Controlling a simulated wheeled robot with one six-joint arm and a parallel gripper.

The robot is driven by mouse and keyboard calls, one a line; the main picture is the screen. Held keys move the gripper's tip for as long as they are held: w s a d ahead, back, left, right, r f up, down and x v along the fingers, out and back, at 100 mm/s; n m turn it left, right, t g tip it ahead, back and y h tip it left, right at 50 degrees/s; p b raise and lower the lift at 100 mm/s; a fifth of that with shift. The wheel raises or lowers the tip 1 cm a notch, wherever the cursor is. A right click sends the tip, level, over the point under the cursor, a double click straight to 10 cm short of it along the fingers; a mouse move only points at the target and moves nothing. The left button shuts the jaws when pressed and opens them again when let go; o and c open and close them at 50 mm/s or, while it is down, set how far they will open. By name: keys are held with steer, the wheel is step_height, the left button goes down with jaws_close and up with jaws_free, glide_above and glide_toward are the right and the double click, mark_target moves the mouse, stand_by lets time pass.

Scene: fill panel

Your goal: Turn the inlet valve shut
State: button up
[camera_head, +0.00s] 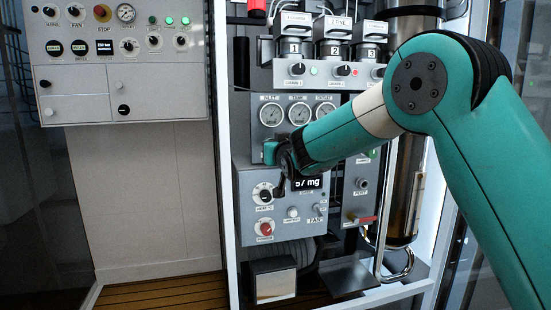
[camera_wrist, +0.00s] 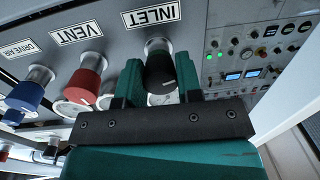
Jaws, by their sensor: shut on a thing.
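In the wrist view the inlet valve is a black round knob (camera_wrist: 160,68) on a metal stem, under a white INLET label (camera_wrist: 152,13) that appears upside down. My gripper (camera_wrist: 160,85) has its two teal fingers on either side of the knob, shut on it. A white mark shows on the knob's face. In the head view my gripper (camera_head: 275,153) is at the grey panel, just below the gauge row and left of the mass display. The arm and gripper hide the knob in that view.
Beside the inlet knob in the wrist view are a red VENT knob (camera_wrist: 86,80) and a blue DRIVE AIR knob (camera_wrist: 32,88). In the head view, gauges (camera_head: 271,115) sit above, and a display (camera_head: 307,182) and a red button (camera_head: 265,228) below. A steel cylinder (camera_head: 408,200) stands right.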

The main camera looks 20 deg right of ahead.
steer(key=m+b, duration=0.4)
steer(key=m, duration=0.1)
steer(key=shift+f+m, duration=0.2)
steer(key=shift+m, duration=0.1)
steer(key=m+b, duration=0.4)
steer(key=m, duration=0.1)
steer(key=shift+a+t, duration=0.15)
steer(key=shift+t, duration=0.15)
steer(key=m+b, duration=0.3)
steer(key=m, duration=0.2)
steer(key=shift+r+h, duration=0.15)
steer(key=shift+h, duration=0.15)
steer(key=m+b, duration=0.1)
steer(key=m, duration=0.2)
steer(key=m+b, duration=0.2)
steer(key=shift+r+m, duration=0.2)
steer(key=shift+m, duration=0.2)
steer(key=o, duration=0.9)
steer(key=shift+o, duration=0.2)
steer(key=shift+s+r, duration=0.1)
